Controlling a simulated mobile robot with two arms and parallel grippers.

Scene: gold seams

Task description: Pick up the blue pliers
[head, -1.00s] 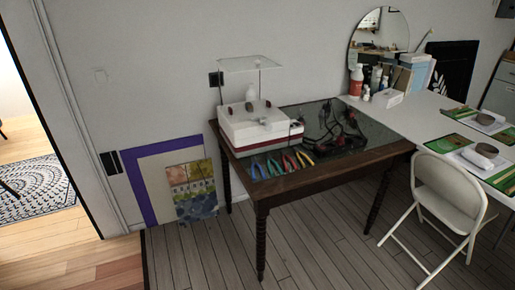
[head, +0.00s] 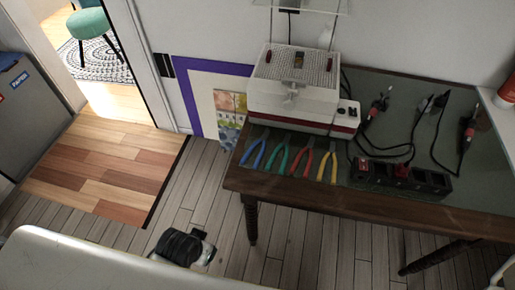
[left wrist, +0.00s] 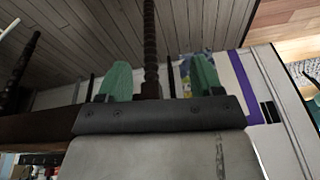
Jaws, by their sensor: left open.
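The blue pliers (head: 253,152) lie on the table's front left corner, leftmost in a row of pliers. Beside them to the right are the teal pliers (head: 277,158), red pliers (head: 302,160) and yellow pliers (head: 327,165). My left gripper (left wrist: 160,78) is open and empty in the left wrist view, its two green fingers spread wide. In the head view a dark part of my left arm's end (head: 182,247) shows low, in front of and below the table's left corner, apart from the pliers. The pliers do not show in the left wrist view. My right gripper is not in view.
The wooden table (head: 400,212) has a dark top. A white machine (head: 293,85) stands right behind the pliers. A black power strip (head: 400,178) and cabled tools lie to the right. Paintings (head: 200,95) lean on the wall.

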